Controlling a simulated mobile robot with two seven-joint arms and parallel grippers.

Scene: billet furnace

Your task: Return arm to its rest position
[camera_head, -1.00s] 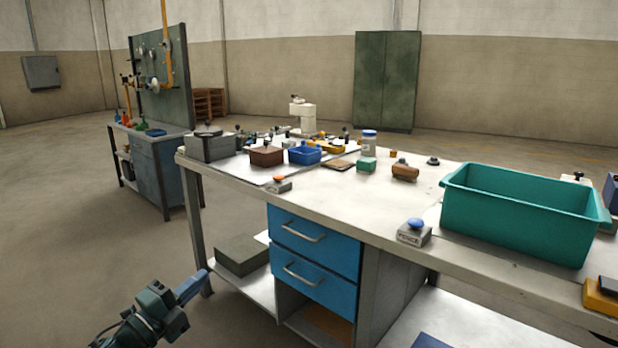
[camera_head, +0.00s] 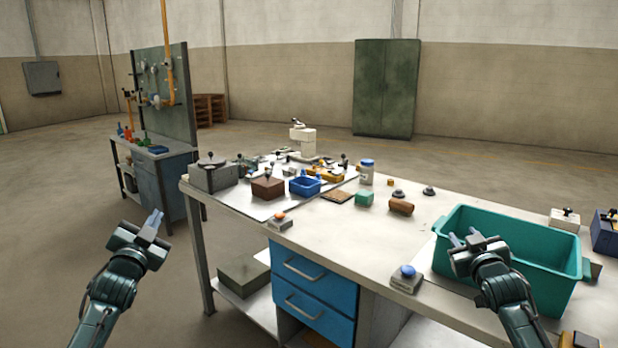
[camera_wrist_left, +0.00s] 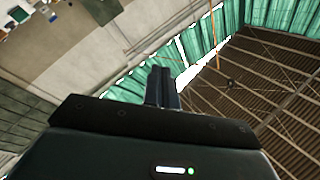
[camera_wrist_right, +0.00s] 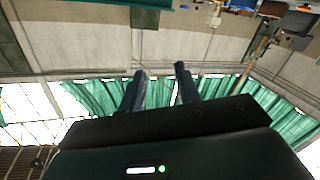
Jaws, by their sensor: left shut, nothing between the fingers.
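My left gripper (camera_head: 154,220) is raised in the open space left of the workbench, clear of everything. Its two fingers are together in the left wrist view (camera_wrist_left: 161,86), with nothing between them. My right gripper (camera_head: 464,240) shows in front of the teal bin (camera_head: 560,270) at the right of the bench; I cannot tell its height above the bench. In the right wrist view its fingers (camera_wrist_right: 161,86) stand apart with nothing between them.
A second bench (camera_head: 170,180) with a pegboard stands behind at the left. The floor at the left is clear.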

